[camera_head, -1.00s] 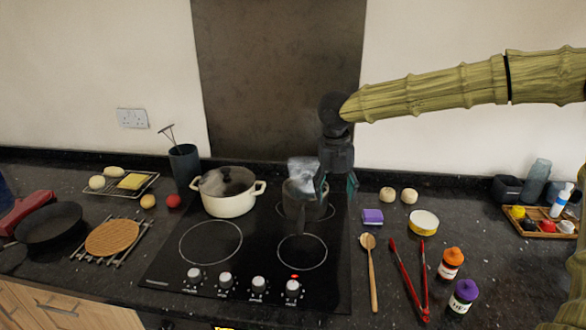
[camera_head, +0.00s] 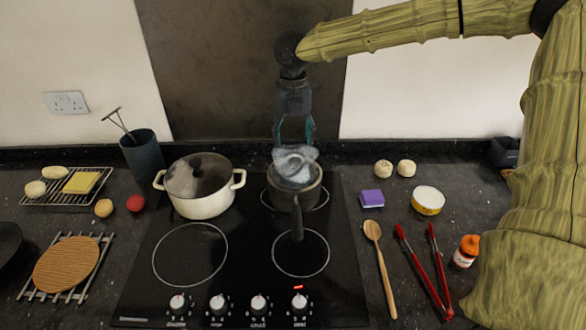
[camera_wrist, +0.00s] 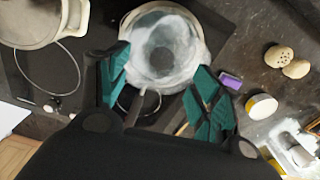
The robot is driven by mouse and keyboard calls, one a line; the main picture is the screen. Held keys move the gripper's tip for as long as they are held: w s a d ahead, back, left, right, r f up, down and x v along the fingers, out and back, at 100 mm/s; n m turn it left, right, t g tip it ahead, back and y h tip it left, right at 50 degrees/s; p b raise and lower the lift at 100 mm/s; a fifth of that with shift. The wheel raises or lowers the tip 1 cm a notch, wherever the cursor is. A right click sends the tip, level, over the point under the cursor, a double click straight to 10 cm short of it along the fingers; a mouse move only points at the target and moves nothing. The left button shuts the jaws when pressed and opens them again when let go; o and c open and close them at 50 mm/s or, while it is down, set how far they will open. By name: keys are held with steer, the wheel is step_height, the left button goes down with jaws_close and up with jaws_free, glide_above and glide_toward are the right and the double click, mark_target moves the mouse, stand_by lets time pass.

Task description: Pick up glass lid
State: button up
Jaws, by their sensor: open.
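A lid with a see-through grey top and dark knob (camera_head: 198,174) sits on the cream two-handled pot (camera_head: 205,205) on the back left of the hob. A small dark saucepan (camera_head: 294,195) stands on the back right ring, its handle toward the front. A whitish, cloudy, translucent mass (camera_head: 295,164) covers its top; I cannot tell whether it is steam or glass. My gripper (camera_head: 295,138) is open, pointing down above the saucepan, right of the cream pot. In the wrist view its teal fingers (camera_wrist: 162,80) are spread either side of the cloudy mass (camera_wrist: 163,45), with nothing clearly held.
A dark utensil pot (camera_head: 143,157) stands left of the cream pot. A purple sponge (camera_head: 372,199), a round tin (camera_head: 428,200), a wooden spoon (camera_head: 380,265) and red tongs (camera_head: 425,270) lie to the right.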

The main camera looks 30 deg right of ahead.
mark_target(295, 160)
step_height(295, 160, down, 3)
steer(key=shift+r, duration=0.2)
steer(key=shift+s+f+p, duration=0.2)
steer(key=shift+f+p, duration=0.45)
steer(key=shift+f, duration=0.1)
steer(key=shift+s+d+f+p, duration=0.1)
steer(key=shift+f+p, duration=0.7)
steer(key=shift+f, duration=1.4)
jaws_close()
steer(key=shift+r, duration=0.1)
